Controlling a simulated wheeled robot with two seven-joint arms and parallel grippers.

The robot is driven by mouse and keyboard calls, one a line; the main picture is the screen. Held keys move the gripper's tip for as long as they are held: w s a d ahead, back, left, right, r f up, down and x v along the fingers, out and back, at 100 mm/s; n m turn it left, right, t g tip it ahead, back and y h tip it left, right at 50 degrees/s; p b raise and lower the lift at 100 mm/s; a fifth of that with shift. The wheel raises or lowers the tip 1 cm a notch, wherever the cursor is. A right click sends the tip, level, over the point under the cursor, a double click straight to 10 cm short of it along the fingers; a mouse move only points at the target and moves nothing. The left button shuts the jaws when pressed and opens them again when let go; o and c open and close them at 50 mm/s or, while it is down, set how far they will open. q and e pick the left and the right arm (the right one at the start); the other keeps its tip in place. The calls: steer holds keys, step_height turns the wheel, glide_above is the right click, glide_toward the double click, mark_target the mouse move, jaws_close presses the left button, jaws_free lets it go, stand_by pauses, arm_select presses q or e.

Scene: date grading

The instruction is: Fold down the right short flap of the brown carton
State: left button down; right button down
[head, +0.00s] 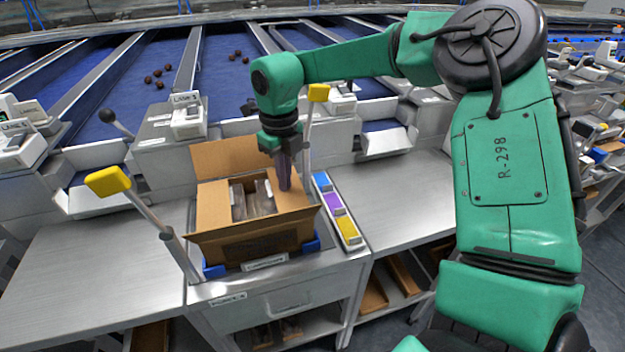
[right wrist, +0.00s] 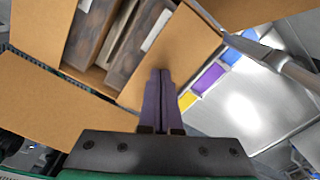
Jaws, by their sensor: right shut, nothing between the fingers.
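The brown carton (head: 250,246) stands on the bench with packs (head: 259,198) inside. Its right short flap (head: 291,202) leans inward over the right side of the opening; it also shows in the right wrist view (right wrist: 190,48). My right gripper (head: 284,187) is shut and empty, its fingertips against or just above this flap; contact is not certain. In the right wrist view its purple fingers (right wrist: 162,76) overlap the flap. The back long flap (head: 225,158) stands up and the front long flap (head: 230,231) leans outward. My left gripper is not in view.
Yellow-ended posts (head: 108,181) (head: 318,93) stand left of and behind the carton. A holder with blue, purple and yellow blocks (head: 337,210) lies just right of it. Bare bench lies to the left (head: 90,270) and right (head: 400,190).

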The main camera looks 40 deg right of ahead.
steer(key=shift+f, duration=0.15)
step_height(320, 180, up, 11)
steer(key=p, duration=0.7)
